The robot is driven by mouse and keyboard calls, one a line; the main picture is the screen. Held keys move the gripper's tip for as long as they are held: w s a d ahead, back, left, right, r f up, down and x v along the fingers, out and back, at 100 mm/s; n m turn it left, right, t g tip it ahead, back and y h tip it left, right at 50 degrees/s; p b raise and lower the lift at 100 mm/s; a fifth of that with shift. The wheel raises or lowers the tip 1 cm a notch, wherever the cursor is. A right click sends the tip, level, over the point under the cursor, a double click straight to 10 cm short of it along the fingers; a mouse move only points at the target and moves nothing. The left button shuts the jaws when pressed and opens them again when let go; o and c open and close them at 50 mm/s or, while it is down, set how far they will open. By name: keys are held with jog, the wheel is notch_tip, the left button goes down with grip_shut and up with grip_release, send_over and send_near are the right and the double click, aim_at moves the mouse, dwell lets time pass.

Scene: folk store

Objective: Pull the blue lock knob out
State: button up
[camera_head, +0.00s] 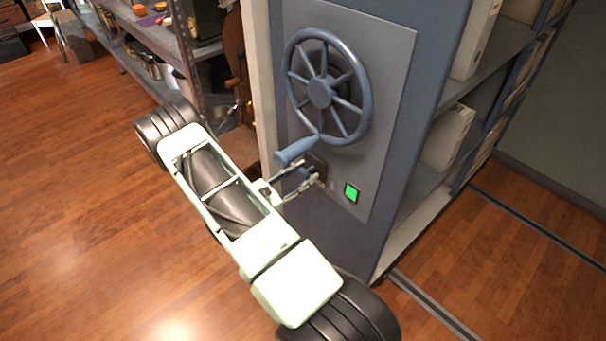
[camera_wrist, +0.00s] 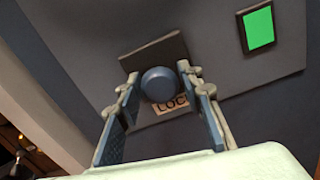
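The blue lock knob (camera_wrist: 160,83) is a round blue knob on a dark plate (camera_wrist: 150,55) on the grey panel. In the head view the knob (camera_head: 306,172) is small and partly covered by my gripper. A pale "LOCK" label (camera_wrist: 172,105) shows below it, partly hidden by the knob and a finger. My gripper (camera_wrist: 160,82) has one finger on each side of the knob. The fingers are apart, and the knob sits between their tips with narrow gaps; firm contact does not show. In the head view my gripper (camera_head: 310,175) reaches the panel from the left.
A blue spoked handwheel (camera_head: 321,92) with a projecting handle (camera_head: 297,151) sits just above my gripper. A lit green square (camera_head: 351,192) is right of the knob. Shelves with box files (camera_head: 447,137) stand at right. Open wooden floor (camera_head: 80,200) lies at left.

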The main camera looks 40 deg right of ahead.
aim_at(300, 176)
grip_shut()
jog(key=shift+a, duration=0.1)
jog(key=shift+s+a, duration=0.15)
jog(key=shift+a, duration=1.5)
jog(key=shift+o, duration=2.4)
grip_release()
jog(key=shift+a, duration=0.1)
